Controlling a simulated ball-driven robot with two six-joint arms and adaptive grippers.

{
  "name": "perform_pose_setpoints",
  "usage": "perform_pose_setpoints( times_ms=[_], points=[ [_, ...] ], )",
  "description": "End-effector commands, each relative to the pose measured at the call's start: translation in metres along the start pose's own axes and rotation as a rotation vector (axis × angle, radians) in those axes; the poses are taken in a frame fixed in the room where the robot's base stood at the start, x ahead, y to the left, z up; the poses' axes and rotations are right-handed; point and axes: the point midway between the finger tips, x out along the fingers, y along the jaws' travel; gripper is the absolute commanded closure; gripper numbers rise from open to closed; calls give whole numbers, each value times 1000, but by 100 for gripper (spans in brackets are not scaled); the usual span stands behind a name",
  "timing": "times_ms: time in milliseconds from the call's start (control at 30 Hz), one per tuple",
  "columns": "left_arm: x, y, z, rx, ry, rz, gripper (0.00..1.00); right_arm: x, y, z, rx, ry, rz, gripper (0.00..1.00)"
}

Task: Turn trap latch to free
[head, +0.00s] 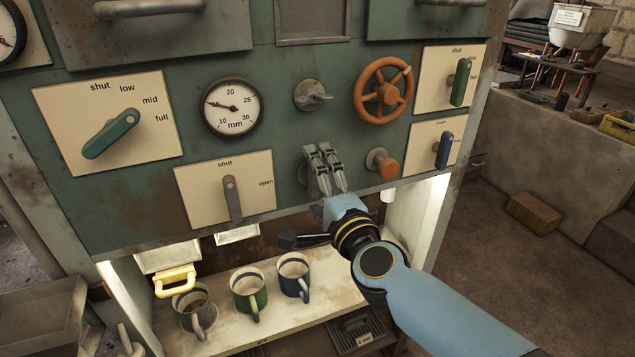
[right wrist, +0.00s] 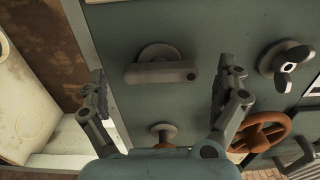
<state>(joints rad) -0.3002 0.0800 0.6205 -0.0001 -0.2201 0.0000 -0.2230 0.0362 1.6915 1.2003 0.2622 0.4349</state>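The trap latch is most likely the grey bar handle (right wrist: 160,73) on a round grey mount in the right wrist view. It lies crosswise in that view, with a small dark dot near its right end. In the head view my gripper mostly hides it. My right gripper (head: 322,152) is in front of the green panel, left of the orange knob. In the right wrist view its fingers (right wrist: 167,74) are spread wide on both sides of the bar, with a gap to each. It holds nothing. My left gripper is out of view.
Close by are an orange knob (head: 387,167), an orange handwheel (head: 384,91) and a wing knob (head: 313,95). A grey lever (head: 233,200) on a shut/open plate is to the left. Below, mugs (head: 249,292) stand on a pale shelf (head: 325,312).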

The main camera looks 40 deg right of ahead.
Motion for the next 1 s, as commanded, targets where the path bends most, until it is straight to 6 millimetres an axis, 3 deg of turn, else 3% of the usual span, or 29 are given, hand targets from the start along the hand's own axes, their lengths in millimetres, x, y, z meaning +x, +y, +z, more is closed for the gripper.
perform_pose_setpoints(
  times_ms=[267, 367, 700, 833, 1000],
  points=[
    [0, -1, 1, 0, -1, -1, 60, -6, 2, 0, -1, 0, 3, 0],
    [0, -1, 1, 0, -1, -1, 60, -19, 2, 0, -2, 0, 4, 0],
    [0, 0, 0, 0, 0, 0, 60, -93, 1, 0, -2, 1, 4, 0],
    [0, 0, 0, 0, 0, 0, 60, -111, 1, 0, 0, 2, 3, 0],
    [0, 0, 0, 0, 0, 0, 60, -120, 0, 0, -1, 0, 1, 0]
  ],
)
